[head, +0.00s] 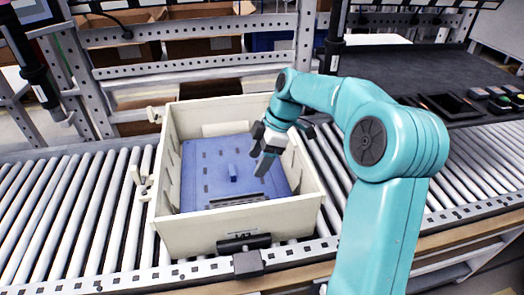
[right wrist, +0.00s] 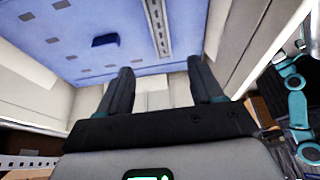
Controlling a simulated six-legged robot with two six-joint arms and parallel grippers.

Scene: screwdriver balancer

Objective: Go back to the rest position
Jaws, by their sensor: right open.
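My right gripper (head: 261,158) reaches in from the right in the head view and hangs over the inside of a cream-coloured box. Its two dark fingers stand apart with nothing between them in the right wrist view (right wrist: 162,82). My left gripper is not in the head view. The box (head: 195,243) stands on the roller conveyor and has a blue panel (head: 205,160) as its floor, also seen in the right wrist view (right wrist: 75,35). I cannot tell the gripper's exact height above the panel.
The box walls surround my right gripper on all sides. Roller conveyor (head: 70,205) runs left and right of the box. A grey metal frame (head: 190,72) stands behind it, with cardboard boxes (head: 205,47) beyond. A dark worktop (head: 415,68) lies at the back right.

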